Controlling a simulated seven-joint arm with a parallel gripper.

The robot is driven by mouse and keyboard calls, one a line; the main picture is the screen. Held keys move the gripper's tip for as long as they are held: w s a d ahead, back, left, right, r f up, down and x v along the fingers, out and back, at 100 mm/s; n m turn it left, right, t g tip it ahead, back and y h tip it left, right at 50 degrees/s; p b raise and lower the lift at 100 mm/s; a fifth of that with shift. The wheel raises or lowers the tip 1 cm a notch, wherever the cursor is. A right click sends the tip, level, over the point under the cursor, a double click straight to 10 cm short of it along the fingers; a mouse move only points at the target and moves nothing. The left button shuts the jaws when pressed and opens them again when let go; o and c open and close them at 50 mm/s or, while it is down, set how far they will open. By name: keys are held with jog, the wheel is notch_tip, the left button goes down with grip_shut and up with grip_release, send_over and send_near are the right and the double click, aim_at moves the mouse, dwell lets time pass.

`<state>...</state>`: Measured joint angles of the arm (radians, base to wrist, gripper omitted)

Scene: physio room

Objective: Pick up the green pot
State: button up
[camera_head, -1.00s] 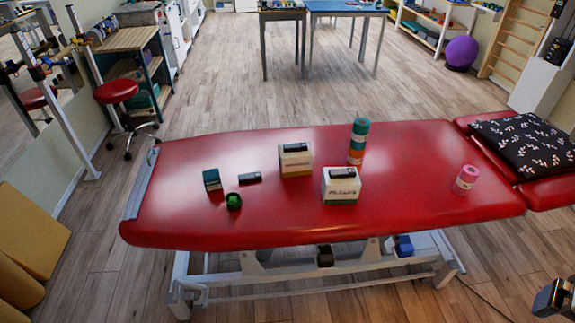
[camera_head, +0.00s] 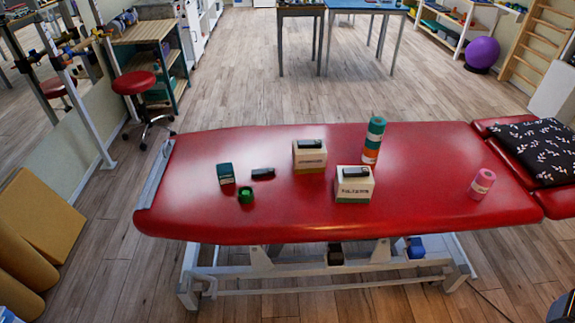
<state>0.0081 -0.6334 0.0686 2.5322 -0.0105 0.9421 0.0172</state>
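A small green pot (camera_head: 246,195) stands on the red treatment table (camera_head: 420,200), left of the middle and near its front edge. It is a short, round piece with a dark centre at the top. A small dark teal box (camera_head: 225,173) is just behind it to the left, and a small black object (camera_head: 263,173) lies behind it to the right. My gripper cannot be made out; only a dark piece shows at the bottom right corner.
Two cartons, one behind (camera_head: 310,157) and one in front (camera_head: 354,184), each carry a dark item. A stacked teal and orange roll (camera_head: 373,140) and a pink roll (camera_head: 482,184) stand to the right. A patterned pillow (camera_head: 535,148) lies far right. The table's left part is clear.

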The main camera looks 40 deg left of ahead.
dwell(0.4)
jog(key=w+a+f+m+g+y, duration=0.25)
jog(key=w+a, duration=0.25)
jog(key=a, duration=0.9)
jog(key=w+a+f+m+g+y, duration=0.15)
jog(key=w+a+f+y, duration=0.35)
jog(key=a, duration=0.9)
jog(key=w+a+f+m+g+y, duration=0.1)
jog(key=w+a+f+m+y, duration=0.15)
jog(key=w+a, duration=0.75)
jog(key=s+a+f+m+y, duration=0.1)
jog(key=s+a+f+m, duration=0.2)
jog(key=a+f, duration=0.5)
jog(key=s+a+f+m+y, duration=0.1)
jog(key=s+a+f+m, duration=0.2)
jog(key=a+f, duration=0.6)
jog(key=s+a+f+m+t+y, duration=0.1)
jog(key=s+a+f+m, duration=0.3)
jog(key=a, duration=1.3)
jog(key=shift+s+a+f+y, duration=0.15)
jog(key=shift+s+f, duration=0.05)
jog(key=shift+f, duration=0.9)
jog(key=shift+s+a+f+y, duration=0.15)
jog(key=shift+f, duration=0.95)
